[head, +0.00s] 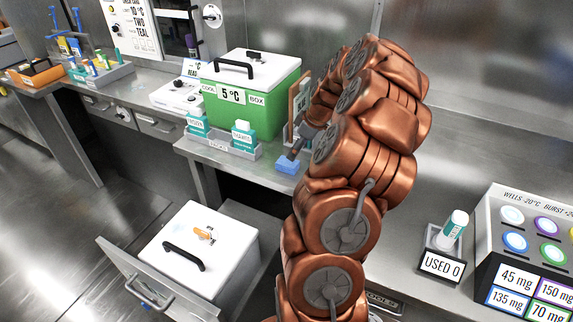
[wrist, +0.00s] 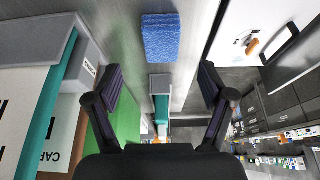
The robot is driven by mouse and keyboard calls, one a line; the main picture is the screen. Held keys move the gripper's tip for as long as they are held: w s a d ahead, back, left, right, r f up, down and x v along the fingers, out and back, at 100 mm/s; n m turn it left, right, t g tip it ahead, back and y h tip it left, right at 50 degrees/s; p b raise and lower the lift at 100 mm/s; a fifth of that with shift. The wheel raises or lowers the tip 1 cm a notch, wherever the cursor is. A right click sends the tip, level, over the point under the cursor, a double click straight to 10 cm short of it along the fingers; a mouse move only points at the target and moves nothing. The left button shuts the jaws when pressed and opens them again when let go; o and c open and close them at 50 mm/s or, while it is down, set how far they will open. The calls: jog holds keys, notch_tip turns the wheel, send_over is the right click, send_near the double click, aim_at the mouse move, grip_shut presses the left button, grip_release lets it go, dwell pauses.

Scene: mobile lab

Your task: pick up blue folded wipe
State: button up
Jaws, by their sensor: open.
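The blue folded wipe (head: 287,164) lies flat near the front edge of the steel counter (head: 222,158), right of the small rack. In the wrist view, the wipe (wrist: 162,38) is at the top centre, clear of both fingers. My gripper (wrist: 160,82) is open, with a dark finger on each side and nothing between them in its grasp. In the head view, my gripper (head: 298,147) is just above the wipe, partly hidden by my copper-coloured arm.
A green cool box (head: 280,105) with a white lid stands behind the wipe. A rack (head: 252,157) of teal-labelled packs is to its left. A white lidded chest (head: 180,278) sits in an open drawer below. A "USED 0" holder (head: 440,264) is to the right.

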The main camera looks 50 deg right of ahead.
aim_at(288, 162)
jog(key=shift+p+x, duration=1.3)
jog(key=shift+x, duration=2.4)
jog(key=shift+w+a, duration=0.1)
jog(key=shift+a, duration=0.05)
jog(key=shift+c, duration=0.3)
jog(key=shift+r, duration=0.1)
jog(key=c, duration=1)
jog(key=shift+r, duration=0.1)
jog(key=shift+r+b, duration=0.85)
jog(key=shift+r, duration=0.85)
jog(key=shift+a, duration=0.9)
jog(key=a+b, duration=0.1)
jog(key=a, duration=0.3)
jog(key=a+r+b, duration=0.1)
jog(key=a, duration=0.4)
jog(key=a+b, duration=0.1)
jog(key=a, duration=0.4)
jog(key=shift+r+b, duration=0.2)
jog(key=shift+b, duration=0.1)
